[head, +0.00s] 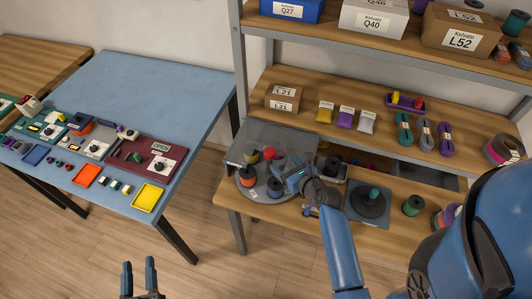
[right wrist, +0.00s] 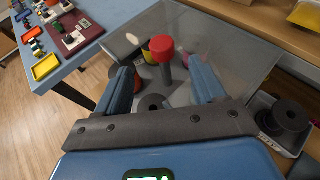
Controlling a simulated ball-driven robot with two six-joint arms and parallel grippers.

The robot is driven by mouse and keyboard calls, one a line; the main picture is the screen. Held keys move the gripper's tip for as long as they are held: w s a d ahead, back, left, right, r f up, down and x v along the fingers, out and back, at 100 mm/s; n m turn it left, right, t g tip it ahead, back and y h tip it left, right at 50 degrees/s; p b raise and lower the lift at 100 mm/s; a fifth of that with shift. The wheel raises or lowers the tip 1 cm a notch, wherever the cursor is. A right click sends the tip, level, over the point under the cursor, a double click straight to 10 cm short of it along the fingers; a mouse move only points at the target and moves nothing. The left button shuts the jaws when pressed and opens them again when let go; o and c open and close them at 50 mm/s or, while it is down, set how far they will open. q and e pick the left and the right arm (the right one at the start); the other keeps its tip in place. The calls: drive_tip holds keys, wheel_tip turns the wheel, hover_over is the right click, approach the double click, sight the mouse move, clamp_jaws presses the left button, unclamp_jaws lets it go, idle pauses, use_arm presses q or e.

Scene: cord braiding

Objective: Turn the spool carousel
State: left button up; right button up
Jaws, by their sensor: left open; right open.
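The spool carousel (head: 261,192) is a grey round plate on the shelf unit's lower wooden top, carrying several spools. An orange-and-dark spool (head: 248,176) and a black spool (head: 275,187) stand on its near side. In the right wrist view a red-topped post (right wrist: 162,48) rises between my fingers, with a gap to each. My right gripper (head: 291,179) is open above the carousel's right side and hides part of it; it also shows in the right wrist view (right wrist: 161,75). My left gripper (head: 139,266) is open and empty over the floor, well away from the carousel.
A grey see-through panel (head: 250,137) lies behind the carousel. A blue table (head: 160,80) with coloured boards is at the left. Clear floor lies between table and shelf.

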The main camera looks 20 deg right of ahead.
sight(270, 153)
drive_tip(key=shift+w+d+f, duration=0.15)
drive_tip(key=shift+w+f, duration=0.1)
drive_tip(key=shift+w, duration=0.3)
drive_tip(key=x, duration=0.9)
drive_tip(key=shift+w+a+p, duration=0.3)
drive_tip(key=shift+w+a, duration=0.05)
clamp_jaws()
